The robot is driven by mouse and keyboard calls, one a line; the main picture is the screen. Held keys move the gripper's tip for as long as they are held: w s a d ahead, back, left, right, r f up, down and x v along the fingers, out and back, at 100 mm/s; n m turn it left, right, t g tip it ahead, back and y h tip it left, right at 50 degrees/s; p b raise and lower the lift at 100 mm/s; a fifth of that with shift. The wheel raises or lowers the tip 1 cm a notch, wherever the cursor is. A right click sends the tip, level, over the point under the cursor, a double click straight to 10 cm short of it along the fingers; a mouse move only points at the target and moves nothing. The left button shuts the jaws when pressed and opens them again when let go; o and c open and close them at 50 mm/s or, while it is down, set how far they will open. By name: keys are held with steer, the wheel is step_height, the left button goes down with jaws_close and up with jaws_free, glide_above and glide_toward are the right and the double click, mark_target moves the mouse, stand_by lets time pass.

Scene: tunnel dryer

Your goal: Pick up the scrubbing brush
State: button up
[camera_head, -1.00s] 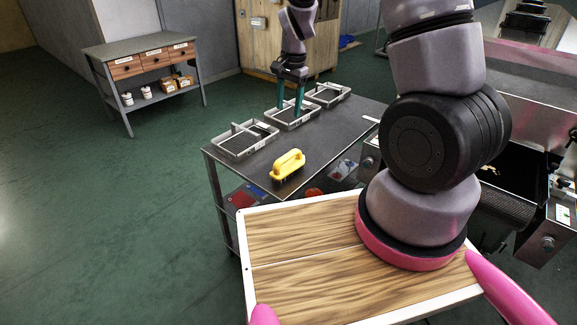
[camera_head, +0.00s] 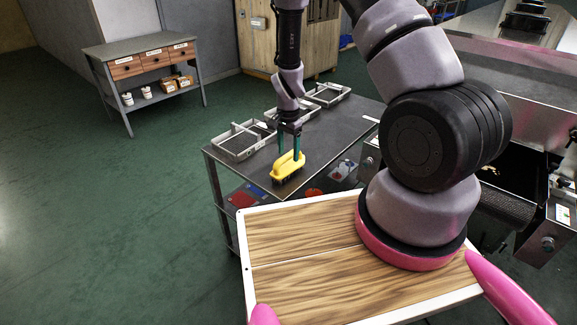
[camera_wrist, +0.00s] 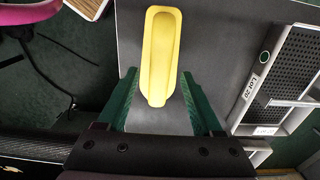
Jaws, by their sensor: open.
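The scrubbing brush (camera_head: 287,168) has a yellow handle and dark bristles. It stands on the near end of the dark grey table (camera_head: 322,166), close to the front edge. My gripper (camera_head: 288,157) is open, with its green fingers pointing down at the brush. In the wrist view the yellow handle (camera_wrist: 160,55) lies lengthwise between and beyond the fingertips of my gripper (camera_wrist: 160,85), with a gap on both sides. The bristles are hidden in the wrist view.
Several grey divided trays, one of them nearest (camera_head: 242,150), stand behind the brush on the table. Red and blue items (camera_head: 245,196) lie on the shelf below. A workbench with drawers (camera_head: 140,62) stands at the back left. The green floor at left is clear.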

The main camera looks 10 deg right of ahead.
steer(key=shift+f, duration=1.35)
jaws_close()
step_height(320, 180, up, 10)
steer(key=shift+r, duration=0.1)
